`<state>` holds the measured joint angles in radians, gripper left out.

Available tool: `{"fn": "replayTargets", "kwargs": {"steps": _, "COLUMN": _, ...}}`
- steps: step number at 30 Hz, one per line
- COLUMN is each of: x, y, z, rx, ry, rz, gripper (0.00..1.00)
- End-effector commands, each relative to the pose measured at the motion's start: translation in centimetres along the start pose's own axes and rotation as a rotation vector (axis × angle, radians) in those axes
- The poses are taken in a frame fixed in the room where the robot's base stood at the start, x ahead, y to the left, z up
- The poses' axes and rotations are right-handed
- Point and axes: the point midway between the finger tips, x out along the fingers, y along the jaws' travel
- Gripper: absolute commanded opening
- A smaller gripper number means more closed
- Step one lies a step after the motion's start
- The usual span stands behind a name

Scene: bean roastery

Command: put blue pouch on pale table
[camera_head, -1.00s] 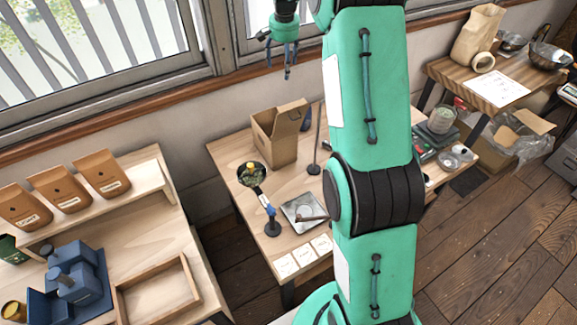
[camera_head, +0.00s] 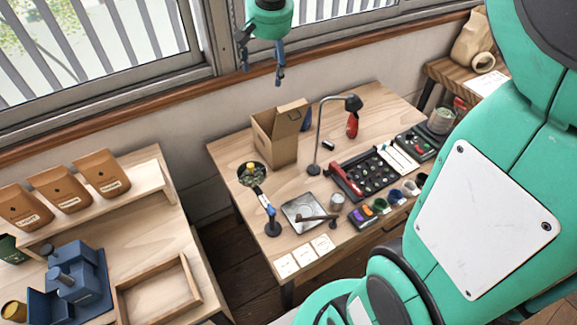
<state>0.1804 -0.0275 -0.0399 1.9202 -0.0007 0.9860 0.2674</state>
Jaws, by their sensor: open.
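I cannot make out a blue pouch for certain. A dark blue shape (camera_head: 305,121) shows partly behind the cardboard box on the middle table; most of it is hidden and I cannot tell what it is. The middle table (camera_head: 228,152) has a pale wood top and stands by the wall. The left bench (camera_head: 140,225) is also pale wood, so I cannot tell which is the pale table. My gripper (camera_head: 262,75) is open and empty, pointing down, high in front of the window and apart from both tables.
The middle table holds an open cardboard box (camera_head: 275,144), a desk lamp (camera_head: 318,137), a black tray of small items (camera_head: 370,172), a scale (camera_head: 301,211) and white cards. Brown pouches (camera_head: 62,189) and a blue machine (camera_head: 77,278) stand on the left. My arm hides the right side.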

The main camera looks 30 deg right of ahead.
Motion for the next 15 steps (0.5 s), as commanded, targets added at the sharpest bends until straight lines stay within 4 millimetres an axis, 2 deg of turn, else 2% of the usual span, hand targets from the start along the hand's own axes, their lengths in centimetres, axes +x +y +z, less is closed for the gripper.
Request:
{"fn": "replayTargets", "kwargs": {"steps": 1, "x": -0.9, "y": -0.2, "z": 1.5, "rx": -0.018, "ry": 0.009, "rz": -0.005, "gripper": 0.73}}
{"fn": "replayTargets", "kwargs": {"steps": 6, "x": -3.0, "y": -0.3, "z": 5.9, "rx": -0.081, "ry": 0.035, "rz": -0.020, "gripper": 0.73}}
{"fn": "replayTargets", "kwargs": {"steps": 15, "x": -5.4, "y": 0.0, "z": 14.0, "rx": -0.190, "ry": 0.078, "rz": -0.044, "gripper": 0.73}}
